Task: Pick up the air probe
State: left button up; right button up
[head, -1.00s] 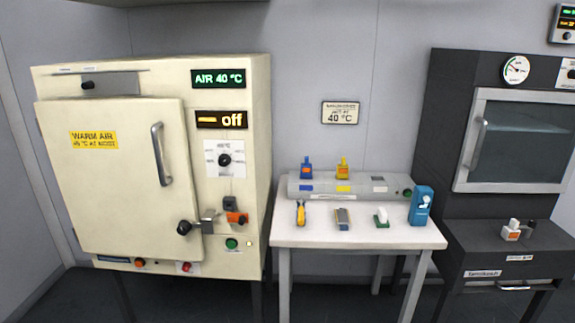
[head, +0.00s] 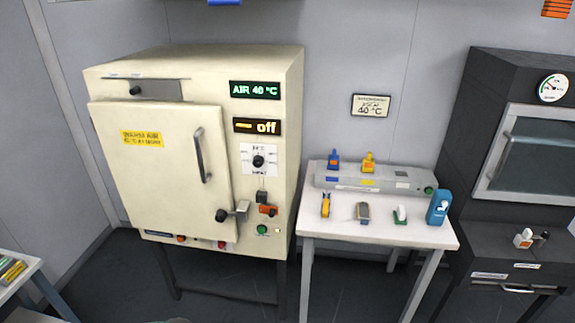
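No label that I can read names the air probe. Two upright handled tools, one blue (head: 334,160) and one yellow (head: 368,162), stand in a long grey holder (head: 410,182) at the back of a small white table (head: 340,232). In front of the holder lie a yellow tool (head: 325,205), a grey handheld device (head: 363,211) and a white-and-green piece (head: 400,214). A blue device (head: 438,207) stands at the table's right end. Neither of my grippers is in view.
A cream warm-air cabinet (head: 215,150), its door closed, stands left of the table; its displays read "AIR 40 °C" and "off". A dark cabinet (head: 495,150) with a glass window stands right. A white surface (head: 20,285) with small items is at the lower left.

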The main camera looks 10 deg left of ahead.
aim_at(325, 202)
jog(key=i+l+z, duration=0.25)
jog(key=i, duration=0.75)
jog(key=i+z, duration=0.3)
jog(key=i, duration=0.7)
